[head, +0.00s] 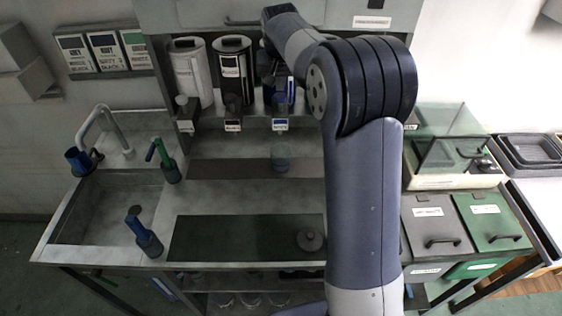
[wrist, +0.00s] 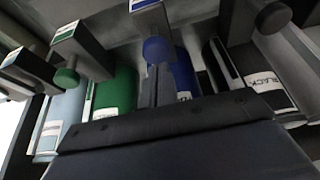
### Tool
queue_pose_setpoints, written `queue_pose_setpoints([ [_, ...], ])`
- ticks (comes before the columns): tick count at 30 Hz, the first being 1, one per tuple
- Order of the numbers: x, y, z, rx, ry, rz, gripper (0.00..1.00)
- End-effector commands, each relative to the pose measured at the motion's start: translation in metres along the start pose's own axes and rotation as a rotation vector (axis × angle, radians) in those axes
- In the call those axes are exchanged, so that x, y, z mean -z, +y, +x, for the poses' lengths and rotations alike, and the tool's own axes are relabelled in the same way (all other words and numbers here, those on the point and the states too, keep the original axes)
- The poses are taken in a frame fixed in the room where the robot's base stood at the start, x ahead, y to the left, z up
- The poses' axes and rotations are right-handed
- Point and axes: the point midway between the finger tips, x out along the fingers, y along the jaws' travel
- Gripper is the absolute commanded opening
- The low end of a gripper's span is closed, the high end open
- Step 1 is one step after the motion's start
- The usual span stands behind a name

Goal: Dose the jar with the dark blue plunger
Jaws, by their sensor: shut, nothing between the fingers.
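In the wrist view my gripper (wrist: 158,70) is shut and empty, its fingers just below the round dark blue plunger knob (wrist: 157,50). I cannot tell whether they touch it. Behind is the blue canister (wrist: 184,72); it also shows in the head view (head: 290,90), partly behind my arm. There my gripper is mostly hidden by my arm. A clear jar (head: 280,158) stands upright on the ledge under the blue-labelled spout (head: 280,124). What it contains is hard to tell.
In the wrist view a green knob (wrist: 67,78) is left of the blue one and a dark knob (wrist: 272,17) right. The head view shows white (head: 190,75) and black (head: 232,68) canisters, a sink (head: 110,205) with taps, and a round lid (head: 310,240) on the dark mat (head: 230,238).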

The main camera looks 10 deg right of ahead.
Motion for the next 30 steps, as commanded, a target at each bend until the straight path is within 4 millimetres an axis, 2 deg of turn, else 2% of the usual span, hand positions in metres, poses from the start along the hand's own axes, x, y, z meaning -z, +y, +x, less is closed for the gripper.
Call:
queue_pose_setpoints([
  [8, -0.001, 0.0, 0.003, 0.0, 0.0, 0.0, 0.0],
  [30, -0.012, 0.0, 0.028, 0.0, -0.002, 0.0, 0.0],
])
